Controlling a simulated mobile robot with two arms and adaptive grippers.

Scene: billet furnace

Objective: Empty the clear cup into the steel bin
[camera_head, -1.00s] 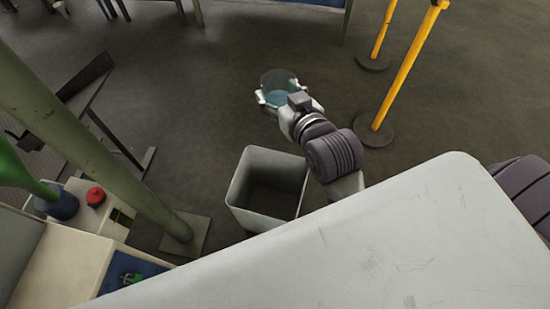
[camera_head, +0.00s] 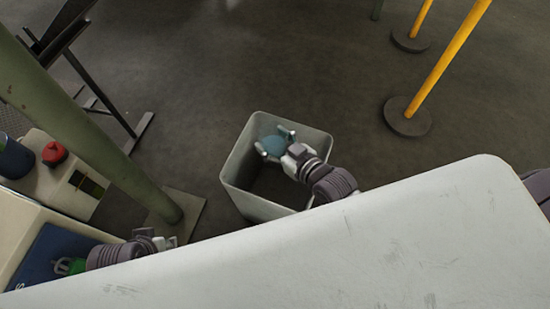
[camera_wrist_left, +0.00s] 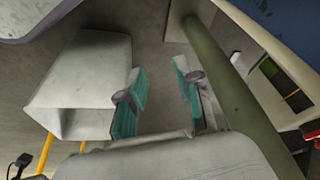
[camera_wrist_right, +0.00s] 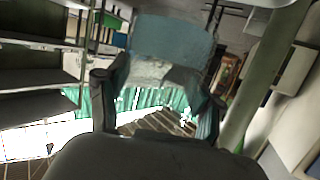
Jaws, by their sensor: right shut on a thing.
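The clear cup (camera_head: 272,146) with bluish contents is over the mouth of the steel bin (camera_head: 232,170), at its far left side, and looks tipped. My right gripper (camera_head: 275,144) is shut around it. The right wrist view also shows the cup (camera_wrist_right: 172,45) between the fingers, with blue at the picture's upper end and a paler part below. Whether anything has fallen into the bin I cannot tell; its inside looks dark. My left gripper (camera_head: 160,238) is low at the left, near the post's foot. In the left wrist view (camera_wrist_left: 160,90) it is open and empty.
A green post (camera_head: 110,150) stands left of the bin on a base plate. A bench with a red-capped item (camera_head: 54,153) and a blue mat (camera_head: 38,262) is at lower left. Yellow posts (camera_head: 447,60) on round bases stand at right. The floor beyond the bin is clear.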

